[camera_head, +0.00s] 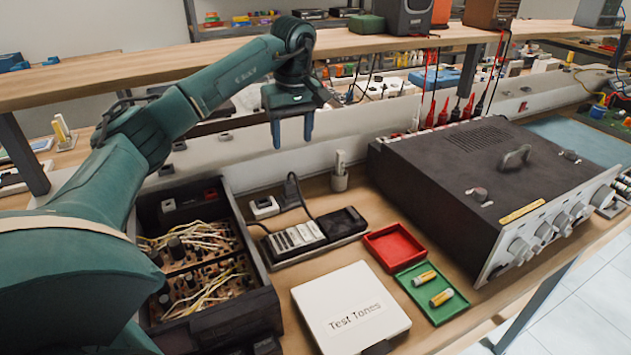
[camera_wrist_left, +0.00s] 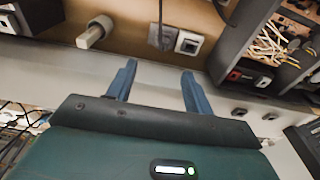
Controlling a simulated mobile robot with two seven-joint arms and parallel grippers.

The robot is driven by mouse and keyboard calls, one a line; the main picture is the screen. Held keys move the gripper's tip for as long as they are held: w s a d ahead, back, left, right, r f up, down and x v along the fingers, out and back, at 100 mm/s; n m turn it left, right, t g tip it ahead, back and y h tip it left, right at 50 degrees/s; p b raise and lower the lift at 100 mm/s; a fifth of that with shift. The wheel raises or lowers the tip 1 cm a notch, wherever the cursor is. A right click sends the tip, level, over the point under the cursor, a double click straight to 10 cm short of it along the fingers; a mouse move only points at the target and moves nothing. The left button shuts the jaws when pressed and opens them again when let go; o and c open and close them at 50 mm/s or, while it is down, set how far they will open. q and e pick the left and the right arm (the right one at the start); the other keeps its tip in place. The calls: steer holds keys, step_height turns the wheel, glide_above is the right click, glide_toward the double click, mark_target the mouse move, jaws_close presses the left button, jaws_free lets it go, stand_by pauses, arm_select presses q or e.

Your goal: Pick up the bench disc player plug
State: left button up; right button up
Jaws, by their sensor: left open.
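A black plug (camera_head: 291,186) stands on the bench beside a small white socket block (camera_head: 264,207), with a dark cable running toward a black and grey device (camera_head: 312,236) that may be the disc player. In the left wrist view, the plug (camera_wrist_left: 162,37) appears as a grey-black shape left of the white socket block (camera_wrist_left: 188,43). My left gripper (camera_head: 292,142) is open and empty, pointing down above and behind the plug. In the left wrist view, its two blue fingers (camera_wrist_left: 160,70) are spread below the plug in the picture, apart from it. My right gripper is out of view.
An open box (camera_head: 274,308) of wires stands left. A white "Test Tones" case (camera_head: 350,300), red tray (camera_head: 394,246) and green tray (camera_head: 425,309) lie in front. A large black amplifier (camera_head: 440,180) stands right. A white cylinder holder (camera_head: 340,180) is near the plug, and a shelf (camera_head: 400,41) runs behind.

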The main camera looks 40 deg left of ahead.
arm_select(q)
glide_above(289, 183)
steer(key=d, duration=0.1)
step_height(289, 183, down, 8)
steer(key=r, duration=0.1)
steer(key=shift+s+a+f, duration=0.1)
steer(key=shift+a+f, duration=0.1)
steer(key=shift+f, duration=1.3)
steer(key=shift+a+f, duration=0.2)
steer(key=shift+f, duration=1.25)
steer(key=c, duration=1)
